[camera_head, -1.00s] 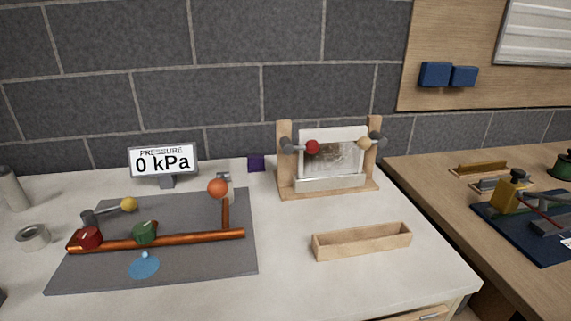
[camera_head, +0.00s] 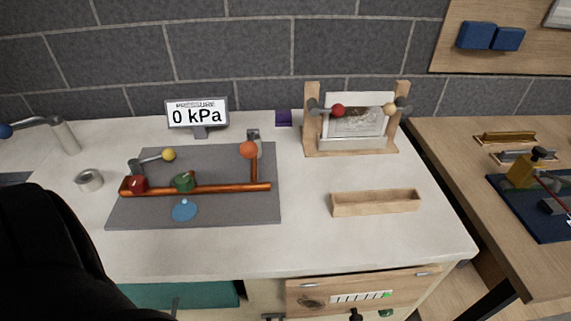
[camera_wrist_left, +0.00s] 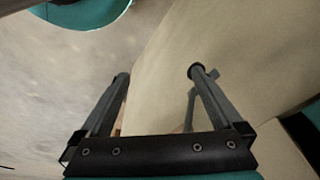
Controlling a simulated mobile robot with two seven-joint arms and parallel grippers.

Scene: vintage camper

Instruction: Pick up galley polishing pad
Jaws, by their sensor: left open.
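No object is clearly identifiable as the galley polishing pad. A small purple block (camera_head: 283,118) stands at the back of the white counter against the tiles, right of the pressure display; I cannot tell whether it is the pad. My left gripper (camera_wrist_left: 160,75) shows in the left wrist view with its two fingers apart and nothing between them. A pale panel lies beyond the fingers. In the head view a black part of my own body fills the lower left, and no gripper is visible there.
A grey mat (camera_head: 235,211) carries copper pipes with valves and a flat blue shape. A wooden framed stand (camera_head: 352,153) and an empty wooden tray (camera_head: 376,207) are on the right of the counter. The counter front between mat and edge is clear. Drawers are below.

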